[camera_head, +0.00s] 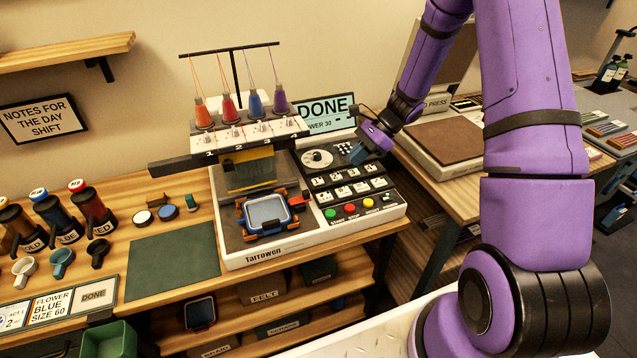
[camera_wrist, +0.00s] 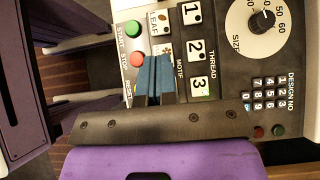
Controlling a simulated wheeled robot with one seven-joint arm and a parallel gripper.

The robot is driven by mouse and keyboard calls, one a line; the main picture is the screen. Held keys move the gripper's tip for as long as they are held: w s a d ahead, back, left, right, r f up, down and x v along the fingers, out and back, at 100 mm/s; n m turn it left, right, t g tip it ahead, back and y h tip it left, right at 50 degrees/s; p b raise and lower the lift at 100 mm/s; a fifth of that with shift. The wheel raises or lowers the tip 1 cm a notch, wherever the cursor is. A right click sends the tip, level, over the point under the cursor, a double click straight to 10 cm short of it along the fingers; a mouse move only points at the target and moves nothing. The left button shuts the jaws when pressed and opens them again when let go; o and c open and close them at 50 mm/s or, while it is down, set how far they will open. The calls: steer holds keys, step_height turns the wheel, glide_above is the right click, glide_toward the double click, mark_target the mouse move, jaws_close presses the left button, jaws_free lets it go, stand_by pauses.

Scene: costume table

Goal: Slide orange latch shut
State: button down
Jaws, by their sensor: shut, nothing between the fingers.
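The embroidery machine (camera_head: 300,246) stands on the wooden table. A blue square hoop frame (camera_head: 247,222) lies on its bed, with small orange parts (camera_head: 294,200) at its sides; I cannot tell which one is the orange latch or how it is set. My gripper (camera_head: 357,154) is above the machine's black control panel, right of the hoop and apart from it. Its blue fingers are shut together and empty, and they show in the wrist view (camera_wrist: 155,82) over the panel near the red button. The hoop is not in the wrist view.
The thread stand with several coloured cones (camera_head: 228,108) rises behind the hoop. A sewing head (camera_head: 250,168) overhangs the hoop's back. A green mat (camera_head: 172,263) lies left of the machine, and a brown press (camera_head: 440,146) stands to the right. Buttons and a dial (camera_head: 317,158) cover the panel.

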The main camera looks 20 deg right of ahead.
mark_target(308, 191)
steer(key=x, duration=1)
steer(key=shift+s+f, duration=0.1)
steer(key=shift+f, duration=0.05)
steer(key=a, duration=0.2)
steer(key=shift+a, duration=0.95)
steer(key=shift+a, duration=1.15)
steer(key=shift+d, duration=0.15)
